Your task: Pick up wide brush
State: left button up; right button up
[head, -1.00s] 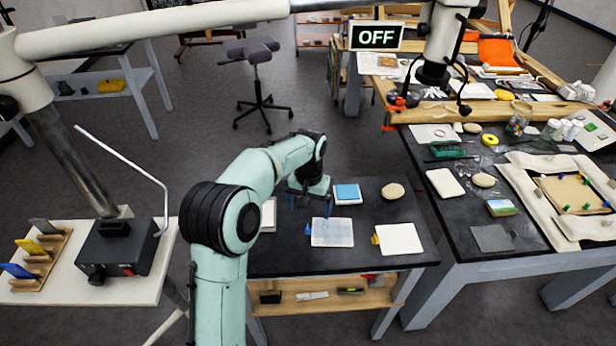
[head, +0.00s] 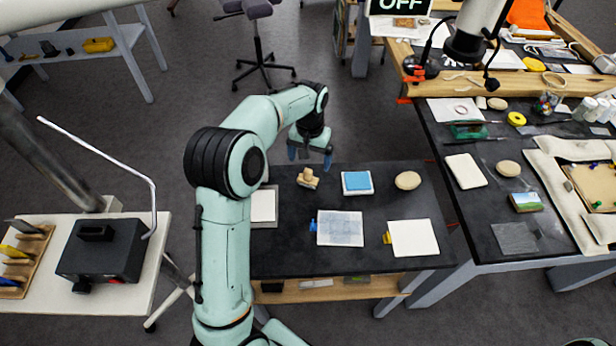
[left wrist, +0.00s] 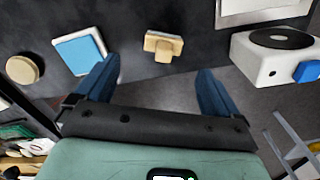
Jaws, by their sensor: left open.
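A small tan wooden piece with a raised grip (head: 308,178) lies near the back of the dark table, and I take it for the wide brush. It also shows in the left wrist view (left wrist: 163,46), ahead of the fingers. Its bristles cannot be made out. My left gripper (head: 311,158) has its blue fingers apart and empty, over the table's far edge just behind the brush. In the left wrist view (left wrist: 158,70) the fingers are wide apart, one either side of the brush's line, apart from it. My right gripper is not seen.
The dark table (head: 285,240) holds a blue-topped block (head: 357,182), a tan round pad (head: 408,180), a grey-printed sheet (head: 340,228) and a white tile (head: 414,238). A white box with a black disc (left wrist: 280,55) shows in the left wrist view. A larger table stands right.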

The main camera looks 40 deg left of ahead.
aim_at(308, 177)
pick_arm(q)
notch_tip(308, 177, down, 4)
jog(key=shift+f, duration=0.2)
jog(key=shift+a+f, duration=0.15)
jog(key=shift+f, duration=1.25)
jog(key=shift+a+f, duration=0.15)
jog(key=shift+f, duration=1.2)
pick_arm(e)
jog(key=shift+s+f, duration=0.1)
pick_arm(q)
jog(key=c, duration=1.2)
jog(key=shift+c, duration=0.2)
jog(key=shift+r, duration=0.1)
notch_tip(308, 177, up, 20)
jog(key=p, duration=0.1)
jog(key=shift+p, duration=0.4)
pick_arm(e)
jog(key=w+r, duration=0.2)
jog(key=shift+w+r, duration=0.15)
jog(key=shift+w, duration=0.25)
